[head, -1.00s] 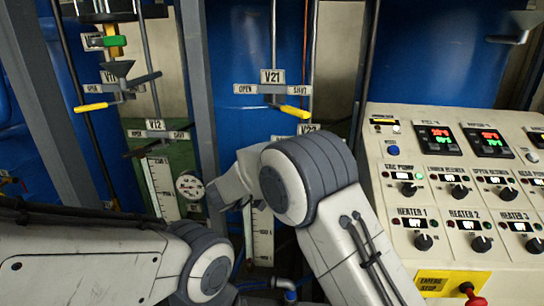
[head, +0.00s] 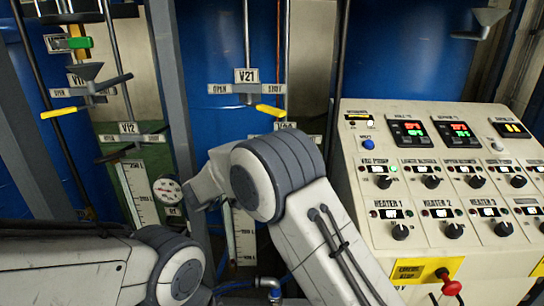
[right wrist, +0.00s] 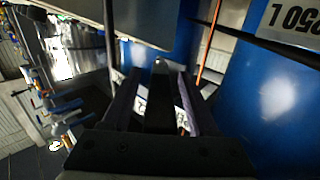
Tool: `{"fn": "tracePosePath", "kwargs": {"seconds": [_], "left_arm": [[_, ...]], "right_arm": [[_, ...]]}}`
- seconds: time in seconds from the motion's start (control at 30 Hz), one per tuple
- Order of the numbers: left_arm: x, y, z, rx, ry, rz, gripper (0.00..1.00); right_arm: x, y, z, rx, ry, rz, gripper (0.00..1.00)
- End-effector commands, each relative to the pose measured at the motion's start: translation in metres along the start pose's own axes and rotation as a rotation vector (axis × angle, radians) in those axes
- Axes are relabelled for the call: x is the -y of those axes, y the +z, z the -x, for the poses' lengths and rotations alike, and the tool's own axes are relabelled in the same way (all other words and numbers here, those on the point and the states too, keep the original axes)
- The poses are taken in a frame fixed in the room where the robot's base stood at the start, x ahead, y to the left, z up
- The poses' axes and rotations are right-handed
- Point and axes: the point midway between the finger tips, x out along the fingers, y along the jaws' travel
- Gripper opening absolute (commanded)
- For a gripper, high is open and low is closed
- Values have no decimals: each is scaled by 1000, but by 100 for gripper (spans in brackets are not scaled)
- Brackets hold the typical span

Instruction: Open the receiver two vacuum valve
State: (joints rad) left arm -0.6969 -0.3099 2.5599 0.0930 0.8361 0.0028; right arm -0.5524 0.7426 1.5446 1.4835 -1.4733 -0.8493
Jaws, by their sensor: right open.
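The V21 sign (head: 246,76) stands in the middle of the head view between OPEN and SHUT plates. Its yellow valve handle (head: 271,112) points right, to the SHUT side. The V22 sign (head: 286,126) below is partly hidden by my right arm.
A control panel (head: 445,180) with knobs and a red emergency stop (head: 450,287) stands at the right. Valve V11's yellow handle (head: 58,113) points left. Grey uprights (head: 170,90) and blue tanks stand around; a blue tank (right wrist: 275,95) fills the right wrist view's right side.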

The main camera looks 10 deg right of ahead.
Motion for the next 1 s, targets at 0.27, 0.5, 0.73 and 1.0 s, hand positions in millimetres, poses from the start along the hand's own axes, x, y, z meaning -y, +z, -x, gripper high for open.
{"fn": "tracePosePath", "kwargs": {"seconds": [0.27, 0.5, 0.73, 1.0], "left_arm": [[2, 1, -20, 0, 0, -1, 50], [3, 2, -36, 0, 0, -2, 50], [3, 2, -40, 0, 0, -2, 50], [3, 2, -39, 0, 0, -2, 50]], "right_arm": [[1, 4, 41, 0, -5, -3, 60], [0, 2, 85, 0, -3, -2, 60], [0, 0, 103, -1, 0, -1, 60], [0, -1, 104, -1, 0, -1, 60]]}}
